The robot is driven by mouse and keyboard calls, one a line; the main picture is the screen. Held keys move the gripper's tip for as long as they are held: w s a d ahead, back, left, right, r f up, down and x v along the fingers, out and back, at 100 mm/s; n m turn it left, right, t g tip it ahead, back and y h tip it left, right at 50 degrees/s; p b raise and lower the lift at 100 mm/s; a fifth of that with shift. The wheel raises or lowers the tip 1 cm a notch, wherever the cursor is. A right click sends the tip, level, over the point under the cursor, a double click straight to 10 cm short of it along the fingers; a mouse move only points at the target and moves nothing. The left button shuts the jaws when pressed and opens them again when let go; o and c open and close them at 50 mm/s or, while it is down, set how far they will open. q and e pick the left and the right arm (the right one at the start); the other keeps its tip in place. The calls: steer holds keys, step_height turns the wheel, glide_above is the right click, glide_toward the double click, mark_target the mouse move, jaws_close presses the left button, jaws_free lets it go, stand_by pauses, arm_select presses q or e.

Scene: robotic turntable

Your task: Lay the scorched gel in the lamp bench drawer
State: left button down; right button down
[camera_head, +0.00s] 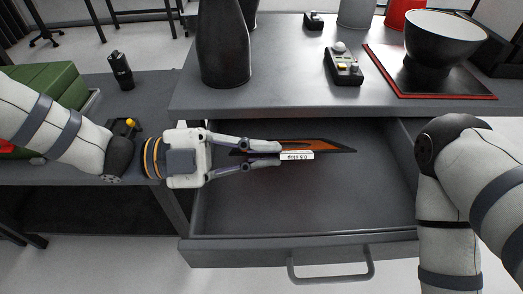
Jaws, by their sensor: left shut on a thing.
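The scorched gel (320,146) is a thin orange sheet with dark edges and a white label with small print. My left gripper (280,151) is shut on it, with the fingers pointing right. The gel is held over the open drawer (230,250), towards its back. I cannot tell whether the gel touches the drawer floor. The drawer is grey, pulled out of the bench (290,95), and its visible floor is otherwise bare. My right arm comes in at the right, but its gripper is out of view.
A drawer handle (332,276) sticks out at the front. On the bench top stand a dark vase (223,50), a small button controller (343,68) and a dark bowl (443,40) on a red-edged mat (450,97). A lower surface at left holds green blocks (45,85) and a black cylinder (121,71).

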arm_select(q)
steer(key=shift+s+f+n, duration=0.15)
steer(key=shift+s+f, duration=0.1)
steer(key=shift+f, duration=0.5)
steer(key=shift+s+f+n, duration=0.15)
steer(key=shift+s+f, duration=0.05)
steer(key=shift+f, duration=0.5)
arm_select(e)
steer(key=shift+s+f, duration=0.4)
steer(key=shift+s, duration=0.05)
steer(key=shift+a, duration=0.1)
arm_select(q)
steer(key=c, duration=1.7)
jaws_free()
steer(key=shift+f, duration=0.1)
steer(key=a+r, duration=0.2)
steer(key=a, duration=1)
steer(key=shift+w+r+m, duration=0.2)
steer(key=shift+r+m, duration=0.05)
steer(key=shift+m, duration=0.15)
arm_select(e)
steer(key=shift+w+r, duration=0.15)
steer(key=shift+w, duration=0.15)
